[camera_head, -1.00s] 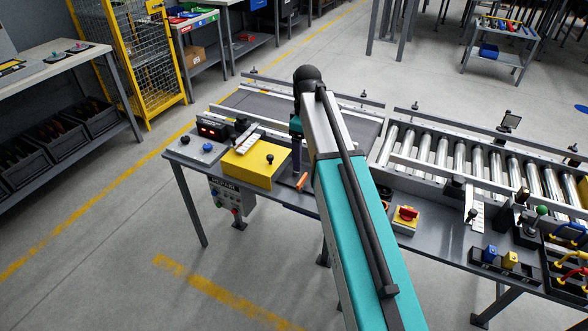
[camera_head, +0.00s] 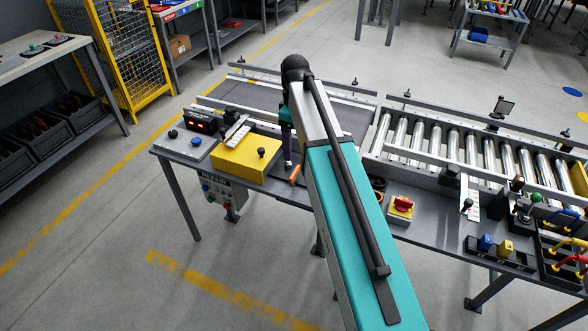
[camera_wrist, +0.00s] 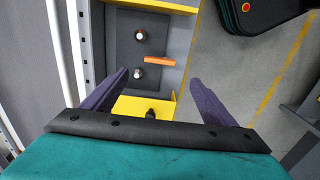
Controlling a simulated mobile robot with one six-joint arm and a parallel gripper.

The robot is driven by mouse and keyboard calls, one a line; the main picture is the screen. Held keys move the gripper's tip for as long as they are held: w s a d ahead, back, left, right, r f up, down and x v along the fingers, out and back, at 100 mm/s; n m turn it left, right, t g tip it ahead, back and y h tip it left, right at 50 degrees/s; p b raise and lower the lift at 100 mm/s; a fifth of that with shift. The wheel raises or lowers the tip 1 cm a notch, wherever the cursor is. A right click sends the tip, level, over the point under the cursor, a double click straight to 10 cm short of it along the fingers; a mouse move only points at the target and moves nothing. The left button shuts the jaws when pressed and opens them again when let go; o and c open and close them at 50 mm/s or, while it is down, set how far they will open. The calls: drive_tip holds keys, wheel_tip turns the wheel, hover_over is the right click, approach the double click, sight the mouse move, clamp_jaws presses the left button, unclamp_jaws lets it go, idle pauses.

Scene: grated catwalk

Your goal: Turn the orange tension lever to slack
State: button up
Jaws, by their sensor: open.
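The orange lever (camera_wrist: 159,60) is a short bar on a dark plate (camera_wrist: 125,50) in the wrist view, lying nearly crosswise. Beside it on the plate are two pale round-topped posts (camera_wrist: 138,73). My gripper (camera_wrist: 160,76) is open, its purple fingers spread to either side of the lever's line, with nothing between them touching it that I can see. In the head view the lever (camera_head: 295,173) shows at the bench's front, just right of the yellow box, close beside my gripper (camera_head: 287,160). My arm covers part of the bench there.
A yellow box (camera_head: 243,157) with a black knob (camera_head: 262,152) stands left of the lever. A red rotary switch (camera_head: 402,204) is right of my arm. Rollers (camera_head: 455,150) and a rack of coloured handles (camera_head: 568,260) lie further right. The floor in front is clear.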

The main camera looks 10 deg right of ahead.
sight(295, 172)
drive_tip(key=shift+f+p, duration=0.85)
drive_tip(key=shift+f, duration=5.35)
drive_tip(key=c, duration=1.1)
